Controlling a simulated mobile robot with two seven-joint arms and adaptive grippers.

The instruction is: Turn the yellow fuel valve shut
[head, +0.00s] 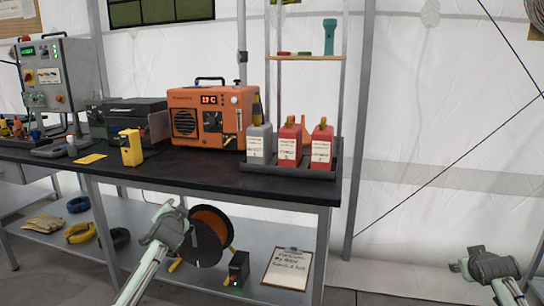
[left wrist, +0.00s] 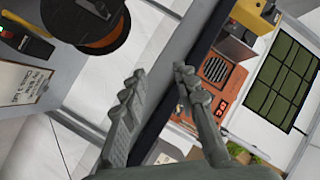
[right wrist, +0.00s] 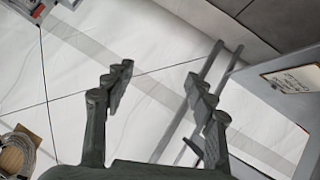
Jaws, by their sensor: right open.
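The orange heater (head: 225,105) stands on the black-topped bench, with a lit red display and a round grille on its front. It also shows in the left wrist view (left wrist: 215,70). The yellow fuel valve is too small to pick out surely; small light fittings show low on the heater's right front. My left gripper (head: 175,208) is in front of the bench, below its top and apart from the heater. In the left wrist view its fingers (left wrist: 160,82) are spread and empty. My right gripper (head: 487,262) is at the far right, open and empty (right wrist: 157,78).
Red and grey jugs (head: 290,143) stand in a dark tray (head: 290,171) right of the heater. A yellow device (head: 131,148) stands at its left front. A cable reel (head: 207,238) and clipboard (head: 288,268) are on the lower shelf. Floor at right is clear.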

